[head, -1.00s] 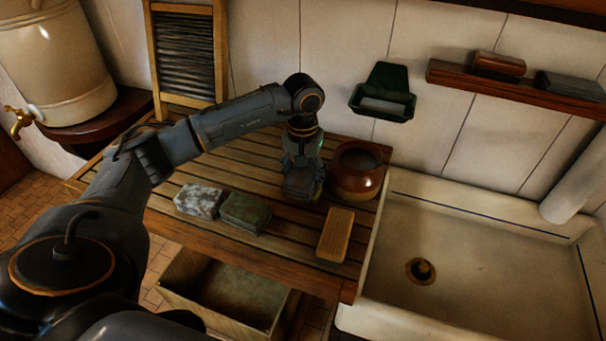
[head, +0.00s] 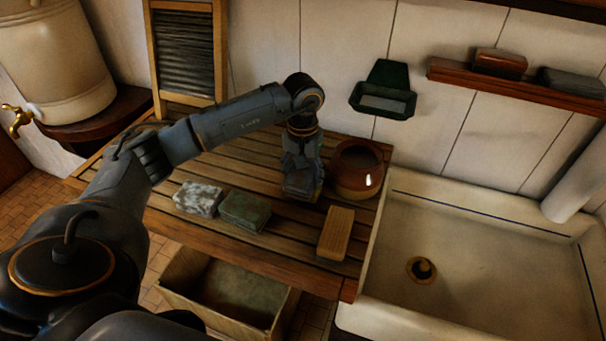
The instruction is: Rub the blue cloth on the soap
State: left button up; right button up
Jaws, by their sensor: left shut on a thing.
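My left gripper (head: 300,185) points down low over the slatted wooden board (head: 260,160), left of the brown pot. It is shut on a dark, blocky thing at its fingertips, mostly hidden by the fingers. This is probably the blue cloth, but its colour is hard to tell. A mottled grey-white block (head: 198,199) and a dark green block (head: 245,212) lie side by side in front of the gripper, to its left. A tan block (head: 336,233) lies to its right. I cannot tell for sure which of these is soap. My right gripper is not in view.
A brown pot (head: 357,172) stands close to the gripper's right. A white sink (head: 470,240) adjoins the board. A green wall dish (head: 385,90) and a shelf (head: 520,97) hang behind. A washboard (head: 187,50) leans at the back left. An open crate (head: 225,290) sits below.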

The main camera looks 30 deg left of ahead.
aim_at(304, 172)
pick_arm(q)
jog(key=shift+f, duration=0.1)
dwell(0.9)
dwell(0.4)
jog(key=shift+r+p, duration=1.35)
jog(key=shift+r, duration=2.2)
jog(key=shift+d, duration=0.1)
jog(key=s+d+r+m+b, duration=0.2)
jog(key=s+d+m+b, duration=0.4)
jog(key=s+d+b, duration=0.3)
jog(key=d+b, duration=0.1)
jog(key=d, duration=0.3)
jog(key=shift+r+b, duration=0.35)
